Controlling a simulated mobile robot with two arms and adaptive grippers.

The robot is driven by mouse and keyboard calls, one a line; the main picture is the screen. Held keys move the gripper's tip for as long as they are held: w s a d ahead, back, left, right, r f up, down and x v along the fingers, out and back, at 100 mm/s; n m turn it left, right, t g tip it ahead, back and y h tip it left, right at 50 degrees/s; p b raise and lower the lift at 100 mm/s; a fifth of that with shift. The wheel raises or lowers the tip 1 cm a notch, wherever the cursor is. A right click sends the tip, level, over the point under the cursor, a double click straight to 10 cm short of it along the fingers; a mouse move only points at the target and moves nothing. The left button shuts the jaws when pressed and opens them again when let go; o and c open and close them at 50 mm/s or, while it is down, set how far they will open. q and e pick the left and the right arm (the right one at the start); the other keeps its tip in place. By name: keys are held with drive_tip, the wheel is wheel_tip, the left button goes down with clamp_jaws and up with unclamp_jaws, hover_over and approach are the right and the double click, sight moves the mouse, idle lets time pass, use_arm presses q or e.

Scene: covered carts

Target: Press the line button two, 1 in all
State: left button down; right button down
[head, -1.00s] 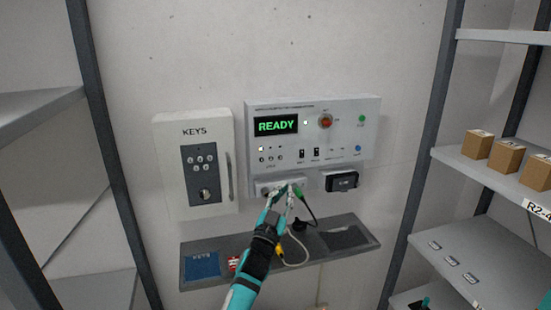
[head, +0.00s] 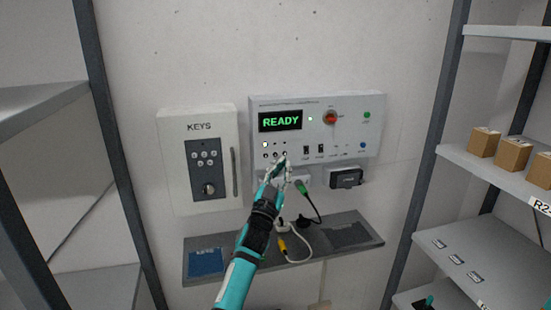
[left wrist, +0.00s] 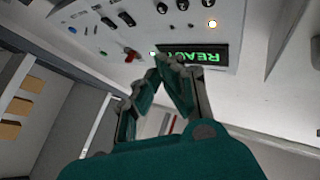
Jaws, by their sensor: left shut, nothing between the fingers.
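The control panel (head: 374,103) hangs on the wall and its green display (head: 280,122) reads READY. A row of small dark line buttons sits at its lower left, under a lit white lamp (head: 264,144); the middle one is button two (head: 275,155). Their labels are too small to read. My left gripper (head: 280,163) is shut and empty, its fingertips just below and beside the right end of that row. I cannot tell whether it touches the panel. In the left wrist view the panel appears upside down, with the closed fingertips (left wrist: 170,60) in front of the display's edge.
A key box (head: 215,130) hangs left of the panel. A red knob (head: 330,118), switches and sockets with a green plug (head: 300,187) are close by. A shelf tray (head: 345,245) runs below. Racks stand at both sides, with cardboard boxes (head: 513,154) on the right.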

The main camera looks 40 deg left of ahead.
sight(275, 155)
use_arm(q)
drive_tip(key=w+a+b, duration=0.2)
drive_tip(key=w+a, duration=0.1)
drive_tip(key=a, duration=0.1)
drive_tip(key=shift+w+a, duration=0.1)
drive_tip(key=shift+w, duration=0.25)
idle(0.6)
idle(0.6)
drive_tip(key=shift+w+a, duration=0.25)
drive_tip(key=shift+a, duration=0.1)
drive_tip(key=shift+w+a+b, duration=0.2)
drive_tip(key=shift+b, duration=0.25)
idle(0.7)
drive_tip(key=shift+s+d+p, duration=0.4)
drive_tip(key=shift+s+d, duration=0.1)
drive_tip(key=shift+d, duration=0.05)
